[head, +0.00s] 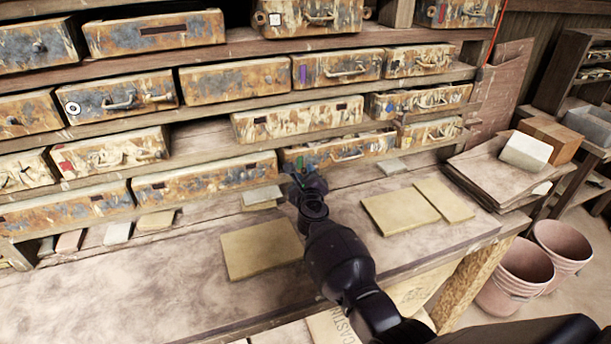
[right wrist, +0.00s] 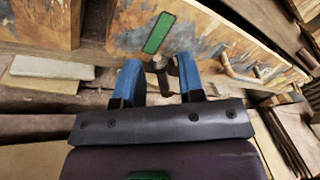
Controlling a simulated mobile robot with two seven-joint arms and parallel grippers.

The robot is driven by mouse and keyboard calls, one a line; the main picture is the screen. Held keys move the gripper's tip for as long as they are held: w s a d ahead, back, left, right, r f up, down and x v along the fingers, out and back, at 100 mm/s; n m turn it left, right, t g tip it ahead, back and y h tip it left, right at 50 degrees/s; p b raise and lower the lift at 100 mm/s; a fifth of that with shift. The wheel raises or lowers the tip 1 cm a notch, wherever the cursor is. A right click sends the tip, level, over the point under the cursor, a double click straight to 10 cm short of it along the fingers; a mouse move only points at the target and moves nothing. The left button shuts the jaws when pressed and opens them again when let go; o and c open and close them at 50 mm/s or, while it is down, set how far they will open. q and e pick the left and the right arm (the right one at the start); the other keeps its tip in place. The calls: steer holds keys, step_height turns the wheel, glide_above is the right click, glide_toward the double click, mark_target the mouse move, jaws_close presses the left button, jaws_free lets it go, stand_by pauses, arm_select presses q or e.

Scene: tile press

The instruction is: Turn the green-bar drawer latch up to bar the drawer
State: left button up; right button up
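The green-bar drawer (head: 375,147) is in the lowest row of the shelf, with peeling cream and rust paint. Its front (right wrist: 215,48) fills the upper right of the right wrist view. The green bar (right wrist: 157,33) is upright on that front, left of the metal handle (right wrist: 240,72). A short dark latch (right wrist: 160,72) shows just below the green bar; its exact turn is hard to tell. My right gripper (right wrist: 159,72) is open, its blue fingers on either side of the latch with a gap visible. In the head view my right gripper (head: 307,180) hides the latch. My left gripper is out of view.
Neighbouring drawers (head: 205,178) stand close on the left. The bench top (head: 150,275) below holds flat tiles, including a large one (head: 258,249) left of my right arm and others (head: 400,211) right of it. A stack of boards (head: 500,170) lies at the bench's right end.

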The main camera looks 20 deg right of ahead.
jaws_close()
steer(key=shift+d+r+m, duration=0.2)
steer(key=shift+d+m, duration=0.05)
steer(key=shift+m, duration=0.45)
jaws_free()
steer(key=v, duration=1)
steer(key=shift+s+r, duration=0.15)
steer(key=shift+s, duration=0.2)
